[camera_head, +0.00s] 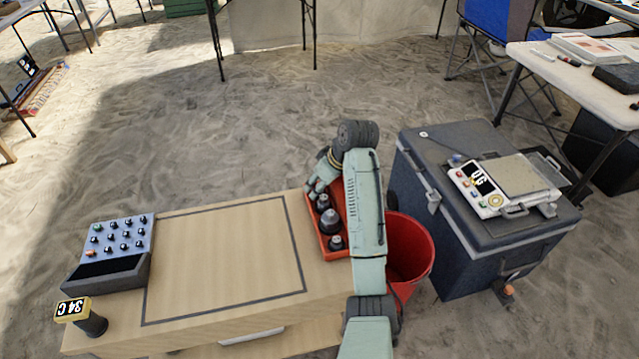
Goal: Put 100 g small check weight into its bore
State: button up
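An orange-red tray (343,250) stands at the right end of the wooden table, partly hidden behind my arm. Dark grey weights of different sizes stand in it: one near the far end (323,203), a larger one in the middle (330,221) and one at the near end (336,243). I cannot tell which is the 100 g small check weight, and no empty bore shows clearly. My gripper (314,191) points down at the tray's far left end, beside the far weight. Its fingertips are small and partly hidden, so I cannot tell whether it holds anything.
The wooden tabletop (225,250) is bare inside a dark outline. A blue-grey panel with several dark knobs (122,236) and a yellow display unit (74,309) stand at left. A red bucket (412,250) and a dark cooler (440,215) bearing a scale (505,184) are at right.

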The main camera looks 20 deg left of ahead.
jog(key=shift+r, duration=0.1)
jog(key=shift+r, duration=0.35)
jog(key=p+v, duration=0.1)
jog(key=v, duration=1.1)
jog(key=shift+r, duration=0.15)
